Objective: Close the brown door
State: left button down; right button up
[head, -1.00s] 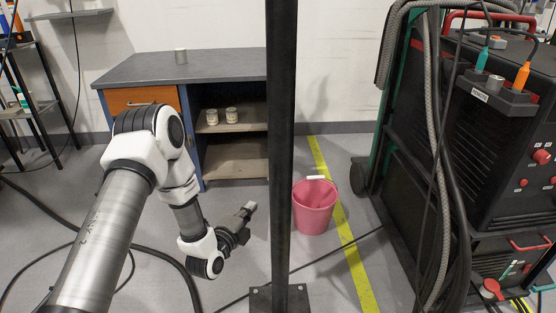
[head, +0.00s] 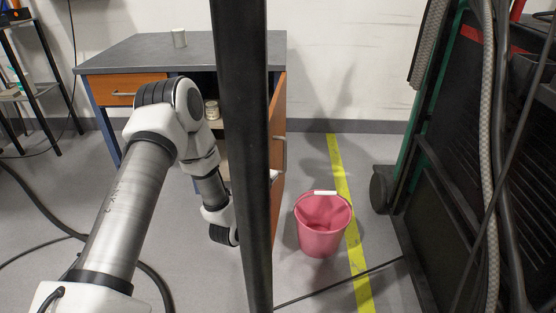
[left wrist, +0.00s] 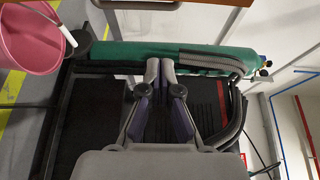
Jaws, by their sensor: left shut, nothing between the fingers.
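The brown door (head: 278,140) of the desk cabinet stands open, seen nearly edge-on just right of the black post, with a grey handle on its face. A brown strip with a grey handle (left wrist: 147,4) at the top edge of the left wrist view looks like part of this door. My left gripper (left wrist: 160,64) shows in the left wrist view with its two fingers together, shut and empty. In the head view the post hides the gripper, so its exact distance from the door is unclear. My right gripper is not in view.
A black post (head: 243,150) stands in front of the desk (head: 125,52). A pink bucket (head: 322,228) sits on the floor right of the door, by a yellow line (head: 342,175). A dark welding cart (head: 455,200) with hoses stands at the right.

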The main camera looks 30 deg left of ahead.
aim_at(271, 159)
pick_arm(q)
jog(key=w+a+b, duration=0.1)
jog(key=w, duration=0.1)
jog(key=w+a+b, duration=0.1)
jog(key=w+a, duration=0.1)
jog(key=w, duration=0.1)
jog(key=w+a+b, duration=0.1)
jog(key=w, duration=0.1)
jog(key=shift+w+a+r, duration=0.1)
jog(key=shift+w+a, duration=0.05)
jog(key=shift+a, duration=0.1)
